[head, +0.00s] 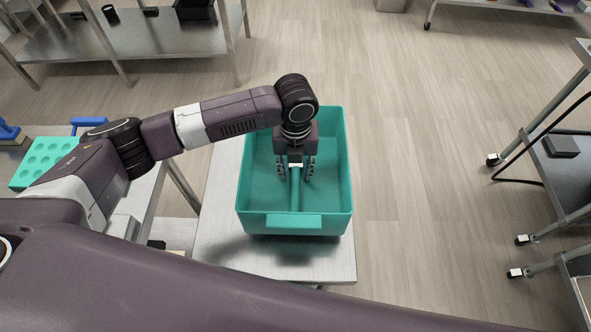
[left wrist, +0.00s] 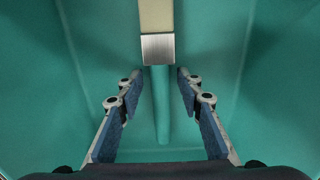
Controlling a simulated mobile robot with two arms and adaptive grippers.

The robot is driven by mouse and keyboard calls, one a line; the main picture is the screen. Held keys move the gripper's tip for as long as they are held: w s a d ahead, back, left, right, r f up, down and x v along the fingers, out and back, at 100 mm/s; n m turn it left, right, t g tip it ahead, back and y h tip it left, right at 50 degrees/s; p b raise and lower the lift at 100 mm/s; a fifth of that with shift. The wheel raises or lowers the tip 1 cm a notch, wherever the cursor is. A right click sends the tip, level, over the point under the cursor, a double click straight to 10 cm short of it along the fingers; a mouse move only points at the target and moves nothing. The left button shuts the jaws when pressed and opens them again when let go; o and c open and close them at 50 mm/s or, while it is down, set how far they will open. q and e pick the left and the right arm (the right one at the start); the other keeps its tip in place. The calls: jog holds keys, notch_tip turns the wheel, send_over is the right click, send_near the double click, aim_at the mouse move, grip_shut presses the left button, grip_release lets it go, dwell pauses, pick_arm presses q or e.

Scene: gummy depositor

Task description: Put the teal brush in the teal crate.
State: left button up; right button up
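The teal crate (head: 343,165) stands on a metal table. The teal brush (head: 295,192) is inside the crate, its handle pointing toward the near wall. In the left wrist view the brush shows its cream bristles, silver ferrule and teal handle (left wrist: 161,105). My left gripper (head: 296,173) reaches down into the crate above the brush. Its two fingers are spread on either side of the handle, with a gap on both sides. Whether the brush lies flat on the crate floor I cannot tell. My right gripper is not in view.
The crate's metal table (head: 222,215) has bare top left of the crate. A teal tray with round hollows (head: 45,158) lies on a bench at left. A metal rack (head: 130,38) stands at the back left, and carts (head: 565,170) at right. Open floor lies between.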

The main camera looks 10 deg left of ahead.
aim_at(296, 174)
pick_arm(q)
notch_tip(296, 174, up, 12)
jog(key=b, duration=0.2)
jog(key=shift+r, duration=0.15)
jog(key=shift+s, duration=0.1)
